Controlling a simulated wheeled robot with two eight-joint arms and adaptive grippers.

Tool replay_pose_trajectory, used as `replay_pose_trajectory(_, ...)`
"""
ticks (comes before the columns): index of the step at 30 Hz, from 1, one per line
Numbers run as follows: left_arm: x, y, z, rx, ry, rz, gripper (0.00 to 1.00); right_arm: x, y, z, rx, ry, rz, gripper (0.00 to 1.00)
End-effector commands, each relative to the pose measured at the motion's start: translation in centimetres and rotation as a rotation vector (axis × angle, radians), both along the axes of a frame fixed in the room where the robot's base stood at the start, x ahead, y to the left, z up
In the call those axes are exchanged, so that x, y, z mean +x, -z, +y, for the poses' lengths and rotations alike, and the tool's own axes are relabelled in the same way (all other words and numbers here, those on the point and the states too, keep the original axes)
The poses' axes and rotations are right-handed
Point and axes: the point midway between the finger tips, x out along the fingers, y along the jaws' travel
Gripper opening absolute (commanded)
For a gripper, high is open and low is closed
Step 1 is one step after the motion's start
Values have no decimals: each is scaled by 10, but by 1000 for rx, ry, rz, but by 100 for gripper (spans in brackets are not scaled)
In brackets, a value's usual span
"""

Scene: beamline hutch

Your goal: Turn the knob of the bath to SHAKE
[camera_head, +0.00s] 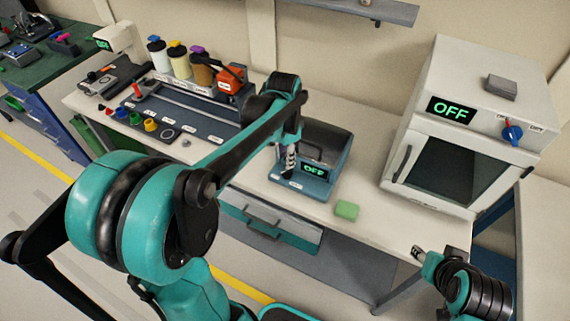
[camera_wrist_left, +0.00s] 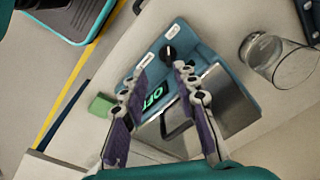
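The bath (camera_head: 325,187) is a teal box with a dark lid and a green OFF display, on the bench in the middle of the head view. In the left wrist view, the bath (camera_wrist_left: 203,45) shows a black knob (camera_wrist_left: 168,52) on its panel between two white labels, too small to read. My left gripper (camera_wrist_left: 158,72) is open, its fingertips on either side of the knob's direction and apparently short of it. My right gripper (camera_head: 418,253) is at the lower right, away from the bath.
A green block (camera_head: 346,210) lies right of the bath. A white oven (camera_head: 440,120) with a blue knob and OFF display stands at the right. Bottles and a rack (camera_head: 205,120) are at the left. A clear glass vessel (camera_wrist_left: 275,60) shows in the wrist view.

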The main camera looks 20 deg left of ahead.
Motion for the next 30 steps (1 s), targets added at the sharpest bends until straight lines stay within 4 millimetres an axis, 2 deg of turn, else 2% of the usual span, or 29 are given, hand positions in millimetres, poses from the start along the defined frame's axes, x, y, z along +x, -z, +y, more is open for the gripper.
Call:
replay_pose_trajectory(3,14,6,8,-4,58,50,29,0,-6,0,0,0,0,40)
replay_pose_trajectory(8,19,15,12,-7,91,76,29,0,-5,0,0,0,0,40)
replay_pose_trajectory(21,19,81,11,-7,91,75,29,0,20,0,0,0,0,40)
replay_pose_trajectory(30,19,89,11,-7,90,75,29,0,22,0,0,0,0,40)
